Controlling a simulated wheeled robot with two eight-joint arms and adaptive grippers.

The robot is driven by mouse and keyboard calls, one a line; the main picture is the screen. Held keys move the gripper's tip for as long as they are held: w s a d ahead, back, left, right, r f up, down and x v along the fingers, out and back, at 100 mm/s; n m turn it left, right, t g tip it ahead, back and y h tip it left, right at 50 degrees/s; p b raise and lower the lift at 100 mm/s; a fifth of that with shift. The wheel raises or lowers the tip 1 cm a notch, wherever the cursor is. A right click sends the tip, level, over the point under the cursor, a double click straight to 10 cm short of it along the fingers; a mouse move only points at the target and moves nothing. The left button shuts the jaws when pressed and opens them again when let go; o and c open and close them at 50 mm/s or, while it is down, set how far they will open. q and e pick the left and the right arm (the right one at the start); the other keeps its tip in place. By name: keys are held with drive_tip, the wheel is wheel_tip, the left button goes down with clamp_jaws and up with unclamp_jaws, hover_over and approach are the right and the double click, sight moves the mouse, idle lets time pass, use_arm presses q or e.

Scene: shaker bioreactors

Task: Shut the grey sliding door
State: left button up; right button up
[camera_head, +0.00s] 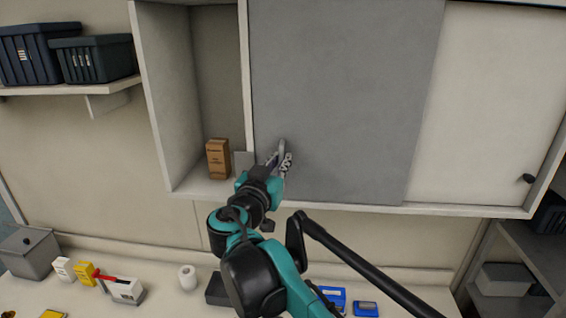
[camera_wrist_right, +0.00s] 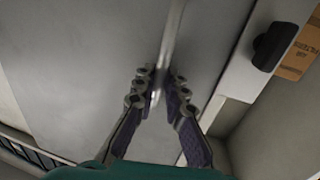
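The grey sliding door (camera_head: 345,90) covers the middle of the wall cabinet. The compartment to its left stands open. The door's upright metal handle (camera_head: 282,147) is near its lower left edge, and the handle also shows in the right wrist view (camera_wrist_right: 171,40). My right gripper (camera_head: 279,162) is at the handle. In the right wrist view its fingers (camera_wrist_right: 161,84) are spread on either side of the bar, with what looks like a small gap. My left gripper is not in view.
A brown box (camera_head: 218,158) stands in the open compartment. A white door (camera_head: 490,110) with a black knob is on the right. A pale edge strip with a black knob (camera_wrist_right: 273,46) shows beside the grey door. Small items lie on the counter (camera_head: 160,300) below.

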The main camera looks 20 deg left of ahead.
drive_tip(key=shift+a, duration=0.25)
drive_tip(key=shift+d, duration=0.1)
drive_tip(key=s+d, duration=0.1)
drive_tip(key=s, duration=1.1)
drive_tip(key=shift+d, duration=0.25)
drive_tip(key=shift+w, duration=0.1)
